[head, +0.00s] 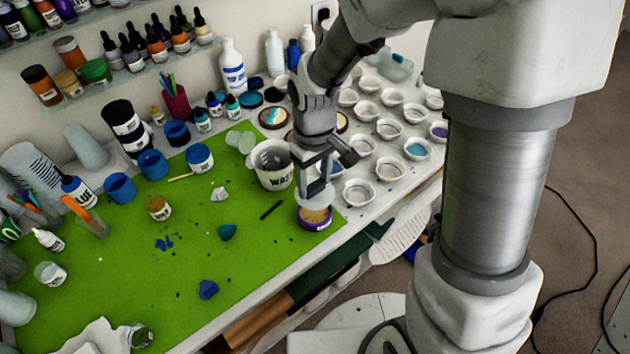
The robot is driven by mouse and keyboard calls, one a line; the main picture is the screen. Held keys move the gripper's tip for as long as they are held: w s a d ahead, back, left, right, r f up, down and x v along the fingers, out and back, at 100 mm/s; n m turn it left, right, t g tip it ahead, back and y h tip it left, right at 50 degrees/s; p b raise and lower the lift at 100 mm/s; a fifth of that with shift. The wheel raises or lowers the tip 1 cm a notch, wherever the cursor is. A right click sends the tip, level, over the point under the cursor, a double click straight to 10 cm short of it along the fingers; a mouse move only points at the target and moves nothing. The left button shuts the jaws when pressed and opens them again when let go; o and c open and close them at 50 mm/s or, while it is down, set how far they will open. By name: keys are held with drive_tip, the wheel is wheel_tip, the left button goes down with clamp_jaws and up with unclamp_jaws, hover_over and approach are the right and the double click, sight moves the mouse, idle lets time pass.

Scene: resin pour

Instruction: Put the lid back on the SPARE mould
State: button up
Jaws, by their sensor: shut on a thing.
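My gripper (316,186) points down near the front edge of the green mat. It is shut on a pale, round, translucent piece (318,199), which looks like a lid. Right below this piece stands a low purple-walled round pot (301,221) with amber content showing at its top. I cannot tell whether the held piece touches the pot, and I cannot read a SPARE label on it. Several pale round moulds stand in rows to the right, some with blue or purple content, such as one with blue (417,149).
A white tub marked WASTE (272,166) stands just left of my gripper. A dark stick (271,210) and blue lumps (208,289) lie on the green mat (130,270). Blue cups (153,164) and bottles crowd the back. The mat's middle is mostly clear.

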sight(315, 197)
drive_tip(key=shift+f+b, duration=2.1)
drive_tip(key=shift+f, duration=0.8)
drive_tip(key=shift+f, duration=0.15)
drive_tip(key=o, duration=1.4)
drive_tip(key=shift+o, duration=0.3)
drive_tip(key=shift+r+p, duration=2.65)
drive_tip(key=shift+r, duration=0.9)
